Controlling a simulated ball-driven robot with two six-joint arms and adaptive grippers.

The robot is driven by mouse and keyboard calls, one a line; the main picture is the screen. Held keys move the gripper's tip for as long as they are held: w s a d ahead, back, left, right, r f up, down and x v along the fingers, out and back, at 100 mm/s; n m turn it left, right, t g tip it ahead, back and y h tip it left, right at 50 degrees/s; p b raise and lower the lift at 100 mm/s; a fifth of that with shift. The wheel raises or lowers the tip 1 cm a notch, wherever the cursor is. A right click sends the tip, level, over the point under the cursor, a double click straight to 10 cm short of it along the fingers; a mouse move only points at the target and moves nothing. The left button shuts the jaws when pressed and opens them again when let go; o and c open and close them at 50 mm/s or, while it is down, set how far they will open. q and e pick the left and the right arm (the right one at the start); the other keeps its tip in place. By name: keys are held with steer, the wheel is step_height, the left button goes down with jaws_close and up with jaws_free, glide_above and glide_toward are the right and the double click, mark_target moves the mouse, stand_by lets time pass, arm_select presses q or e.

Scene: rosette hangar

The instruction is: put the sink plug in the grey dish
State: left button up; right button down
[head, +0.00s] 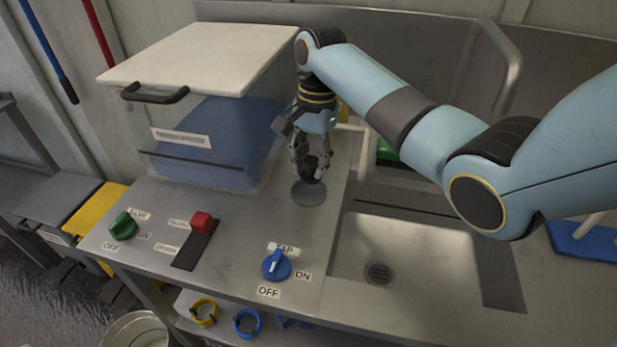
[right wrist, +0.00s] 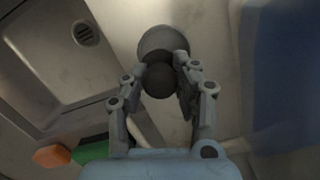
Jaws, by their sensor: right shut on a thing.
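The sink plug (head: 308,168) is a small dark rounded piece between the fingers of my right gripper (head: 309,172). The right gripper is shut on it and points down. The plug (right wrist: 160,81) also shows between the fingertips of the right gripper (right wrist: 168,72) in the right wrist view. The grey dish (head: 309,195) is a small flat round on the counter, just below the plug in the head view. In the right wrist view the dish (right wrist: 163,40) lies beyond the plug, partly hidden by it. I cannot tell how large the gap between them is. My left gripper is not in view.
A lidded clear tank (head: 205,140) with blue contents stands left of the gripper. The sink basin (head: 420,255) with its drain is to the right. A green knob (head: 123,225), a red slider (head: 201,222) and a blue tap knob (head: 276,265) are at the counter's front.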

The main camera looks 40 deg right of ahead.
mark_target(309, 178)
steer(key=shift+w+a+f, duration=0.1)
steer(key=shift+w+f, duration=0.1)
steer(key=shift+w, duration=0.05)
steer(key=shift+f, duration=1.95)
steer(key=shift+f, duration=0.15)
steer(key=c, duration=1)
jaws_free()
steer(key=r, duration=0.4)
steer(key=d+r, duration=0.1)
steer(key=r, duration=0.7)
steer(key=shift+w+d+r, duration=0.15)
steer(key=shift+w, duration=0.15)
